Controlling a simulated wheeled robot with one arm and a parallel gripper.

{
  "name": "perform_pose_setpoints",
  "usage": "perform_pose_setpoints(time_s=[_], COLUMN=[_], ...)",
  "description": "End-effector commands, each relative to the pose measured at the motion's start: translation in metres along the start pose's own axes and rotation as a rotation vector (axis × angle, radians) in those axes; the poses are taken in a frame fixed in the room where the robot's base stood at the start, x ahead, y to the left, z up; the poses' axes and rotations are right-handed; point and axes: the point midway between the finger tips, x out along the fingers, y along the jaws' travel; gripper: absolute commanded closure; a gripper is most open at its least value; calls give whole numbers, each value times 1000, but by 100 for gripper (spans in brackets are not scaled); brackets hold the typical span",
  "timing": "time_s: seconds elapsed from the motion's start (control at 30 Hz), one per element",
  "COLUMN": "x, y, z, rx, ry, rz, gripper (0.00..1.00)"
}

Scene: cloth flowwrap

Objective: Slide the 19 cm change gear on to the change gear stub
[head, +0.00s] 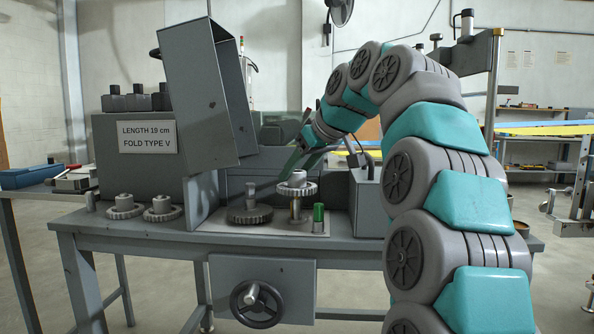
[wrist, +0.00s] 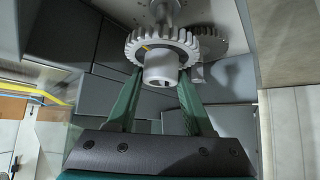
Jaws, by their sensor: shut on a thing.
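A pale grey toothed change gear with a raised round hub (head: 298,187) is in my gripper (head: 297,174). In the wrist view, the green fingers of my gripper (wrist: 160,74) are shut on either side of the gear's hub (wrist: 160,67). A small yellow mark shows on the gear face; I cannot read a size. The gear is level, directly over the upright change gear stub (head: 295,212), which shows behind it in the wrist view (wrist: 164,12). I cannot tell whether the stub's tip is inside the bore.
A dark gear (head: 250,213) lies on the plate just left of the stub. A green-topped pin (head: 319,216) stands to the right. Two more gears (head: 124,208) (head: 162,210) sit on the bench at left. An open grey cover (head: 200,95) rises at left, beside a sign (head: 147,136) reading "LENGTH 19 cm FOLD TYPE V".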

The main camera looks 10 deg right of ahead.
Motion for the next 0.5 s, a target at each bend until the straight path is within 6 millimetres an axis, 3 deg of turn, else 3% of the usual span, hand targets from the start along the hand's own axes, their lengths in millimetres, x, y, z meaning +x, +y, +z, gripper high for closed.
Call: perform_pose_setpoints(time_s=[0.5], x=[8], y=[0], z=[8], rx=[0], ry=[3], rz=[1], gripper=[100])
